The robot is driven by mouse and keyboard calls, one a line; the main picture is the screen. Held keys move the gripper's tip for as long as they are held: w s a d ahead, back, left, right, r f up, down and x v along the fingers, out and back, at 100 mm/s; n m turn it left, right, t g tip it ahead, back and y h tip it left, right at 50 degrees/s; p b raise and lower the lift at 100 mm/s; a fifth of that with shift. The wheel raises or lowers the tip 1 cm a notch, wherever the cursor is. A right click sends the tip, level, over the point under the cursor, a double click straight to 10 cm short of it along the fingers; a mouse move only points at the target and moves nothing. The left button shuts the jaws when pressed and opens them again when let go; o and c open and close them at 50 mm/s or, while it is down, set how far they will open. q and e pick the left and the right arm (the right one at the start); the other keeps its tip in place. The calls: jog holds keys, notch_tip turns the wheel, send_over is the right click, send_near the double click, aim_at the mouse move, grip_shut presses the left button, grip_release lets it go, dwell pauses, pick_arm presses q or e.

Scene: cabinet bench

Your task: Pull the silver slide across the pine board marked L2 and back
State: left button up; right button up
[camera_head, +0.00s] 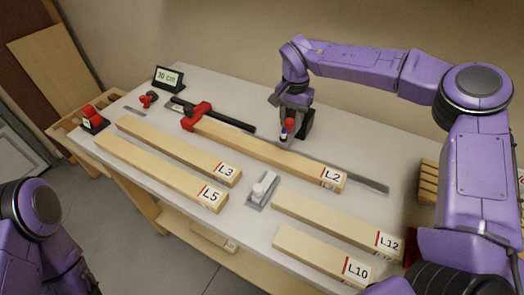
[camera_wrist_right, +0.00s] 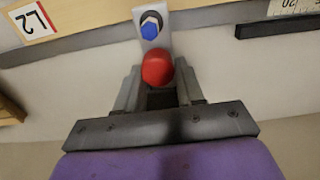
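The pine board marked L2 (camera_head: 270,155) lies across the middle of the bench, and its label end shows at upper left in the right wrist view (camera_wrist_right: 32,22). The silver slide (camera_wrist_right: 150,22) carries a blue hex part and a red knob (camera_wrist_right: 157,68); in the head view its red knob (camera_head: 289,123) is at the board's far edge. My right gripper (camera_head: 291,122) is low over the slide. Its fingers stand apart on both sides of the knob, about a knob's width; I cannot tell whether they press on it. My left gripper is out of view.
Boards L3 (camera_head: 180,148), L5 (camera_head: 150,168), L12 (camera_head: 330,222) and L10 (camera_head: 310,253) lie nearer. A black bar clamp with red jaw (camera_head: 195,115) is at L2's left end. A grey tool (camera_head: 262,190) lies in front. A sign reads 30 cm (camera_head: 168,79).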

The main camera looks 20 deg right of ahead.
jog(key=shift+a+r, duration=0.1)
jog(key=shift+r, duration=0.1)
jog(key=shift+w+f, duration=0.1)
jog(key=shift+s+a, duration=0.5)
jog(key=shift+s, duration=0.1)
send_over(279, 153)
dwell(0.6)
